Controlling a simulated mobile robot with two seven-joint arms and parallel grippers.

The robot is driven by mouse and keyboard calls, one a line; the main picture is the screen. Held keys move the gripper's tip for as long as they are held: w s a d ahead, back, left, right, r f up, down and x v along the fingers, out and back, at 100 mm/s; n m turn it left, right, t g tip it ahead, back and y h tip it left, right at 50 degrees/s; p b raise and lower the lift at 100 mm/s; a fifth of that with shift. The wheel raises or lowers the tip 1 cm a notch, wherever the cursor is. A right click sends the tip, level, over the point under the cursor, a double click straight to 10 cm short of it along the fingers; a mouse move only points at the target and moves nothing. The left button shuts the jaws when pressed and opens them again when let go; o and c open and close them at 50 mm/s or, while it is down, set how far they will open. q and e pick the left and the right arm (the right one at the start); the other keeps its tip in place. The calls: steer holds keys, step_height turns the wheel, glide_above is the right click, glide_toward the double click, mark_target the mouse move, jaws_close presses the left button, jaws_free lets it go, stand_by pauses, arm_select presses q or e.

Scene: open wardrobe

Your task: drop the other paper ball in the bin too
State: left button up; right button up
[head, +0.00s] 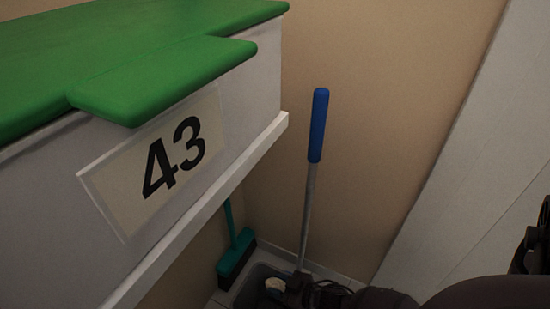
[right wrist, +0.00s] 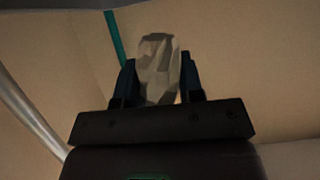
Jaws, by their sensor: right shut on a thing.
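A crumpled whitish paper ball (right wrist: 158,62) is held between the two dark fingers of my right gripper (right wrist: 158,84) in the right wrist view. The right gripper (head: 285,286) shows small at the bottom of the head view, with the pale paper ball (head: 274,285) at its tip. The gripper appears over or beside a grey open container (head: 253,281), perhaps the bin, on the floor in the corner. Its inside is mostly hidden, and I cannot tell the ball's height above it. My left gripper is not in view.
A mop-like pole with a blue grip (head: 318,125) stands close behind the right gripper. A teal broom (head: 236,250) leans at the wall left of the container. A white cabinet with a green top (head: 150,50) and a "43" plate (head: 160,165) overhangs at left.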

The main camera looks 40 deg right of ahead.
steer(key=shift+w+f, duration=0.1)
steer(key=o, duration=1)
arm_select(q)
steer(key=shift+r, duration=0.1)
arm_select(e)
steer(key=shift+s+d+r, duration=0.15)
steer(key=shift+s+r, duration=0.05)
steer(key=shift+s, duration=0.2)
arm_select(q)
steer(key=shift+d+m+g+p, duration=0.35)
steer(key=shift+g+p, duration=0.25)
steer(key=shift+p, duration=1)
arm_select(e)
steer(key=shift+v, duration=4.95)
steer(key=shift+f, duration=0.1)
